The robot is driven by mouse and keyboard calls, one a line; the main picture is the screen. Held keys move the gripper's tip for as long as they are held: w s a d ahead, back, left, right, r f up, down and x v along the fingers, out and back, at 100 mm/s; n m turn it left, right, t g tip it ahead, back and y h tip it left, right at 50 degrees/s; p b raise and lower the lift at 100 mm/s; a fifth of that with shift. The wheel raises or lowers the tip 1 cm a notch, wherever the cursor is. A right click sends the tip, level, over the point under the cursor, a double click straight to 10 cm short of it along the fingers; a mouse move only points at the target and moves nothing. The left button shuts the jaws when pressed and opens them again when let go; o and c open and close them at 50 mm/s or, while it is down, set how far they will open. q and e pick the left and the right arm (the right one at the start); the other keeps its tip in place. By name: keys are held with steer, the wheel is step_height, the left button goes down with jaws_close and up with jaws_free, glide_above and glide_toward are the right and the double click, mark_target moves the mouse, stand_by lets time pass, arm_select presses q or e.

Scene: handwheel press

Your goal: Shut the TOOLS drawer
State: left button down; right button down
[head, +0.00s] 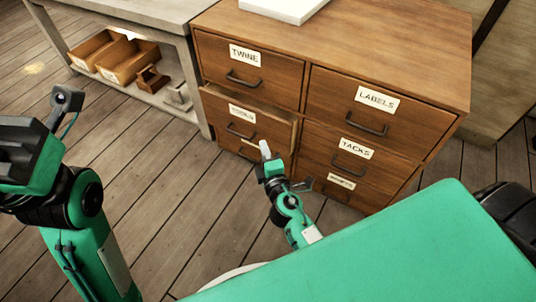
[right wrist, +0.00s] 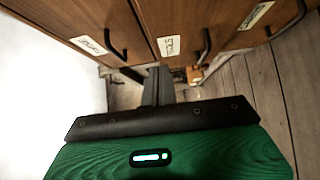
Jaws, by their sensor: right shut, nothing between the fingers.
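The TOOLS drawer (head: 262,125) is the middle one in the left column of the wooden cabinet. It stands partly out, its top edge ahead of the TWINE drawer above. It has a white label and a dark handle (head: 240,131). My right gripper (head: 265,150) is shut and empty, close in front of the drawer's lower right part; I cannot tell if it touches. In the right wrist view its fingers (right wrist: 157,86) point at the fronts near the TOOLS label (right wrist: 169,46). My left arm is at the left; its fingertips do not show.
The TWINE drawer (head: 285,75), LABELS drawer (head: 385,92) and TACKS drawer (head: 385,160) look flush. A grey bench (head: 150,15) with wooden trays (head: 128,62) on its lower shelf stands left of the cabinet. The plank floor (head: 150,170) in front is clear.

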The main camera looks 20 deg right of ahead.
glide_toward(263, 118)
steer(key=w+a, duration=0.2)
steer(key=w, duration=0.1)
steer(key=shift+w+d, duration=0.95)
steer(key=shift+w, duration=0.05)
steer(key=shift+w+d, duration=0.35)
steer(key=shift+d, duration=0.05)
